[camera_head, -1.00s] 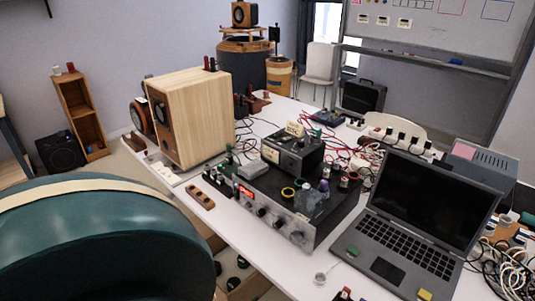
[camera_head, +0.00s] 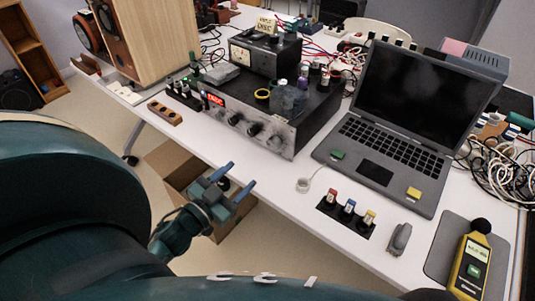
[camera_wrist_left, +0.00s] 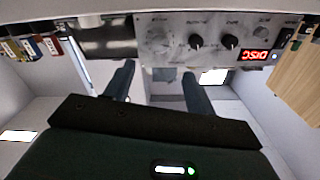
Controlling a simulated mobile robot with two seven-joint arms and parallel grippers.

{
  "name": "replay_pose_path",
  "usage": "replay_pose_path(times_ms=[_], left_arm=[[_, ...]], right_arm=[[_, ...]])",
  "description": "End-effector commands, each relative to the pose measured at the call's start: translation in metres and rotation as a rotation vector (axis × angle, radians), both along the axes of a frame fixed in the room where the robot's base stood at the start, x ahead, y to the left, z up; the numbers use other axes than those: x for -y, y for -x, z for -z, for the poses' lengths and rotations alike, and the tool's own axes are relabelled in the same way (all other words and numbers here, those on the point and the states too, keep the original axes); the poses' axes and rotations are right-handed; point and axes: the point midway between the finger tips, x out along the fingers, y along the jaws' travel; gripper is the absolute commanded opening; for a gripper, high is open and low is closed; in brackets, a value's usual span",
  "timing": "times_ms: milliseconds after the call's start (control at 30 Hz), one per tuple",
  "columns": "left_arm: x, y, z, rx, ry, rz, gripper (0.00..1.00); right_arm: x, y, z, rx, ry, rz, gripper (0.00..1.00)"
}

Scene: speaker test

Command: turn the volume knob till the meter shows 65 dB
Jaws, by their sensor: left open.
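The amplifier (camera_head: 262,135) lies on the white table with a red lit display (camera_head: 215,99) on its front. The front has dark knobs (camera_head: 254,130) and a larger silver knob (camera_head: 274,143); their labels are too small to read. In the left wrist view the panel appears upside down, with the silver knob (camera_wrist_left: 156,38) beside two dark knobs (camera_wrist_left: 213,42). My left gripper (camera_head: 237,176) is open and empty, in front of and below the panel, apart from it. A yellow sound meter (camera_head: 471,264) lies on a grey mat at the right; its reading is not legible. My right gripper is out of view.
A laptop (camera_head: 375,173) stands open right of the amplifier. Coloured terminals (camera_head: 347,214) and a small grey device (camera_head: 399,240) lie near the front edge. A wooden speaker (camera_head: 160,40) stands at left. A cardboard box (camera_head: 178,165) is below the table edge.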

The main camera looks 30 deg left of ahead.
Motion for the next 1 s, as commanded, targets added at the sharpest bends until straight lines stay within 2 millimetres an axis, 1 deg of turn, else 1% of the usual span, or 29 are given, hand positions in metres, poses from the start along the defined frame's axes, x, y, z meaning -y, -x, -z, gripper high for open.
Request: replay_pose_path(times_ms=[167,400,500,600,767,1000], left_arm=[[0.003,-0.029,-0.003,0.004,-0.001,0.001,0.55],[0.007,-0.081,-0.003,0.002,0.000,0.000,0.55],[0.008,-0.098,-0.003,0.001,0.000,-0.001,0.55],[0.009,-0.112,-0.002,0.000,0.000,-0.001,0.55],[0.010,-0.123,-0.001,-0.001,0.001,0.000,0.55],[0.010,-0.126,-0.001,-0.002,0.001,-0.001,0.55]], right_arm=[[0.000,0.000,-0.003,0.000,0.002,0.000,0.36],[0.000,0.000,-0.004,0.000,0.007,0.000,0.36],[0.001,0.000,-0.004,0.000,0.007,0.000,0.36],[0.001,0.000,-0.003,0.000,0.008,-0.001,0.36],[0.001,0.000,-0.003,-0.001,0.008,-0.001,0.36],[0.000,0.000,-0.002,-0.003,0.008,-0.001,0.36]])
